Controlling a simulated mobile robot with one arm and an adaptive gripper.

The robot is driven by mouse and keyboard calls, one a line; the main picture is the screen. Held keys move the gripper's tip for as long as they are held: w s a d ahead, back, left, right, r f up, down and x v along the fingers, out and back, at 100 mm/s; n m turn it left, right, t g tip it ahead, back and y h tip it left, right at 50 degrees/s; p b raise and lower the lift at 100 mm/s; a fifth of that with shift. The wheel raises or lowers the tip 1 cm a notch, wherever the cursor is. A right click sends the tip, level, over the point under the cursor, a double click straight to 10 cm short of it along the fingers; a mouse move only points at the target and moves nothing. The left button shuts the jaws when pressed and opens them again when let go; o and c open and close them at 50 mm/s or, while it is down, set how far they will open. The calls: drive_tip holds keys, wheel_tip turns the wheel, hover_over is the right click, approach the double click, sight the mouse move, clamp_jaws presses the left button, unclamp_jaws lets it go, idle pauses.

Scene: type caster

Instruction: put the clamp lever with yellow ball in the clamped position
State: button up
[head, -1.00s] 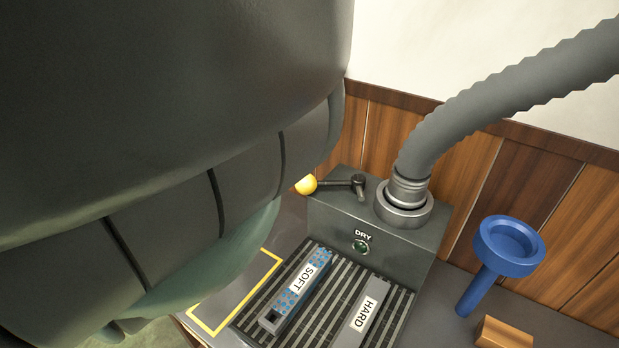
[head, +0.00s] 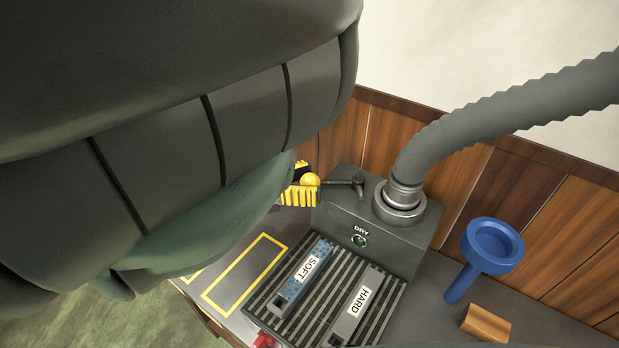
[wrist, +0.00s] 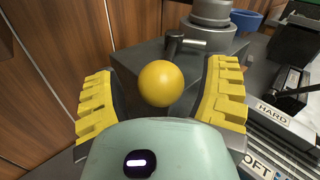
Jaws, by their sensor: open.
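The clamp lever is a dark rod (head: 340,182) on top of the grey machine box (head: 335,215), with a yellow ball (head: 310,180) on its left end. Its pivot is at the right, beside the hose collar. My gripper (wrist: 163,92) is open in the wrist view, with one yellow padded finger on each side of the yellow ball (wrist: 161,83). The ball shows clear gaps to both fingers. In the head view, yellow finger pads (head: 298,195) show by the ball; my arm hides the rest of the gripper.
A ribbed grey hose (head: 450,130) rises from the box. In front lie a SOFT bar (head: 305,270) and a HARD bar (head: 355,308) on a slatted grate. A blue cup-topped stand (head: 490,245) and a wooden block (head: 486,323) are at the right. Wood panelling stands behind.

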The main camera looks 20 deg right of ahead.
drive_tip(key=shift+c, duration=0.4)
drive_tip(key=c, duration=1.2)
drive_tip(key=shift+r, duration=0.1)
